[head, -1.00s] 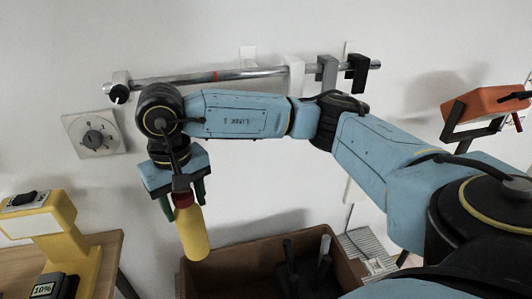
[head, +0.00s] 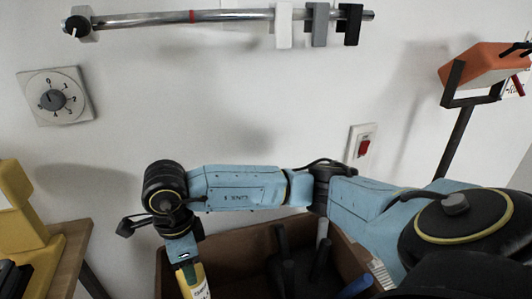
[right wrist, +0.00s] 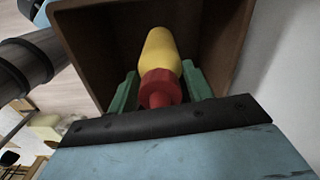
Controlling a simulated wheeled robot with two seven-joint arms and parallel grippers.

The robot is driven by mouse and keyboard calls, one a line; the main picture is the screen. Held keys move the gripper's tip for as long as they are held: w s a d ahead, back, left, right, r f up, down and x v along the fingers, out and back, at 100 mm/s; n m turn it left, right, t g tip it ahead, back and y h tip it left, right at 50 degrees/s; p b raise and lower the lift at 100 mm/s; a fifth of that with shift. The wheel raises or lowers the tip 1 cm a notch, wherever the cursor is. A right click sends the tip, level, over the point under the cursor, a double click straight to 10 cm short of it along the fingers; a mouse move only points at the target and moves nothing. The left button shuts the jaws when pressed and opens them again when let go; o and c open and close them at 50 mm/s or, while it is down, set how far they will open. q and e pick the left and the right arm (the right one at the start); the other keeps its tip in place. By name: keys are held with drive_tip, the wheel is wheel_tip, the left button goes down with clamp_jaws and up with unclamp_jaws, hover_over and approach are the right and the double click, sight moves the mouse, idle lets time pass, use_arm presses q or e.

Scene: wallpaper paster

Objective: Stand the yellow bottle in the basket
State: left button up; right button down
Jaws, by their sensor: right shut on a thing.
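The yellow bottle (head: 197,288) is cut off by the bottom edge of the head view. In the right wrist view the bottle (right wrist: 160,48) shows its red cap (right wrist: 160,88) towards me and its body pointing away into the basket. My right gripper (head: 188,266) is shut on the bottle near its cap, with a green finger on each side in the right wrist view (right wrist: 160,72). The brown basket (head: 246,241) lies under and around the bottle, which is at its left side. Whether the bottle touches the bottom is hidden. My left gripper is not in view.
Dark upright items (head: 284,262) stand in the basket's middle, right of the bottle. A wooden table (head: 70,258) with a yellow device (head: 20,210) is at the left. A wall rail (head: 230,15) runs above, and an orange device (head: 485,62) is at the upper right.

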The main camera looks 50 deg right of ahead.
sight(202, 295)
drive_tip(key=f+m+b, duration=0.2)
drive_tip(key=f+m, duration=0.1)
drive_tip(key=s+f+m+b, duration=0.1)
drive_tip(key=f+m+b, duration=0.1)
drive_tip(key=f+m, duration=0.1)
drive_tip(key=f+m+b, duration=0.1)
drive_tip(key=f+m, duration=0.2)
drive_tip(key=f, duration=0.1)
drive_tip(key=shift+s+d+f+m+b, duration=0.1)
drive_tip(key=shift+s+f+m+b, duration=0.1)
drive_tip(key=shift+s+m+b, duration=0.2)
drive_tip(key=shift+s+f+m, duration=0.1)
drive_tip(key=shift+f+m, duration=0.15)
drive_tip(key=shift+m, duration=0.25)
wheel_tip(202, 295, down, 6)
drive_tip(key=shift+f+b, duration=0.1)
drive_tip(key=shift+b, duration=1.15)
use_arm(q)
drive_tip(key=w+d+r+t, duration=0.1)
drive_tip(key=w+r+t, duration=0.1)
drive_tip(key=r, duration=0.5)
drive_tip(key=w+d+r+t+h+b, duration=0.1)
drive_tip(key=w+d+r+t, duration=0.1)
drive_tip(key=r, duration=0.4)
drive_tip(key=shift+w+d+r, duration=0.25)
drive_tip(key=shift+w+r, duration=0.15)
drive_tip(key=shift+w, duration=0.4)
use_arm(e)
wheel_tip(202, 295, down, 4)
drive_tip(key=shift+r, duration=0.1)
